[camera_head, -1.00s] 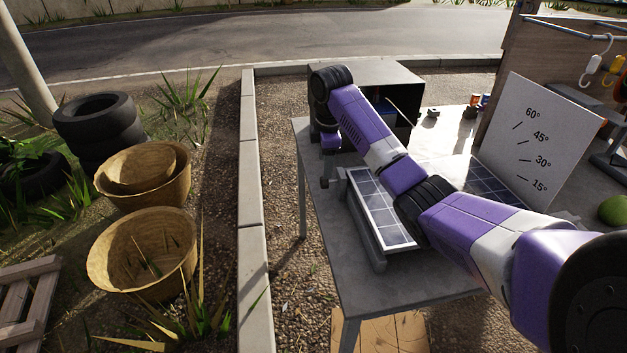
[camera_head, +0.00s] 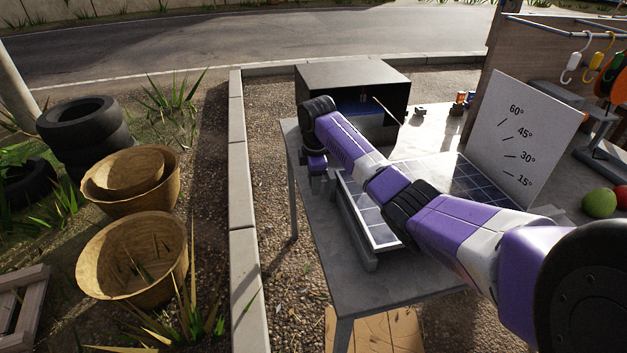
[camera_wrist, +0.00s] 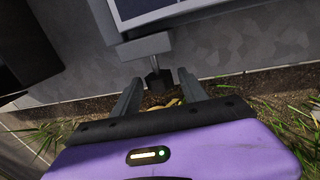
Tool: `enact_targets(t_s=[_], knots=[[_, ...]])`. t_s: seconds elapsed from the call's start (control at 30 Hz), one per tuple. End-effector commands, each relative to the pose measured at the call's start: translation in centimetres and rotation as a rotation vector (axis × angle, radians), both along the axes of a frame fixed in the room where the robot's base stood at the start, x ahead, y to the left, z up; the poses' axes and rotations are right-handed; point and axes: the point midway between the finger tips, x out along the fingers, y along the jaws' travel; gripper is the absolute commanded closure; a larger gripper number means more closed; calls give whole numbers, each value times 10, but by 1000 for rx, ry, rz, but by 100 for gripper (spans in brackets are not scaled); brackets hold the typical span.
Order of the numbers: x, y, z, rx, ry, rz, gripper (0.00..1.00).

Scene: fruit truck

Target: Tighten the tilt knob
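The tilt knob (camera_wrist: 159,80) is a small dark knob on a short metal shaft below the grey frame of the solar panel. My gripper (camera_wrist: 160,76) is open, with one finger on each side of the knob and visible gaps between. In the head view my gripper (camera_head: 317,178) is at the left edge of the table, mostly hidden by my wrist, and the knob cannot be made out. The solar panel (camera_head: 460,180) lies tilted on its stand, partly behind my arm. A white angle board (camera_head: 530,120) marked 15° to 60° stands at its right.
The grey table (camera_head: 400,288) carries the panel and a dark open box (camera_head: 350,78) at the back. Hooks (camera_head: 573,68) and green fruit (camera_head: 599,203) are at the right. Baskets (camera_head: 135,265) and stacked tires (camera_head: 85,130) stand on the ground at the left.

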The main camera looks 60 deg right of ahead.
Motion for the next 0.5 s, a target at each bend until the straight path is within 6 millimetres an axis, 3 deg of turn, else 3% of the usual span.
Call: enact_targets(t_s=[0.03, 0.23, 0.5], knots=[[0, 0, 0, 0, 0, 0, 62], [0, 0, 0, 0, 0, 0, 100], [0, 1, 0, -14, -14, -1, 100]])
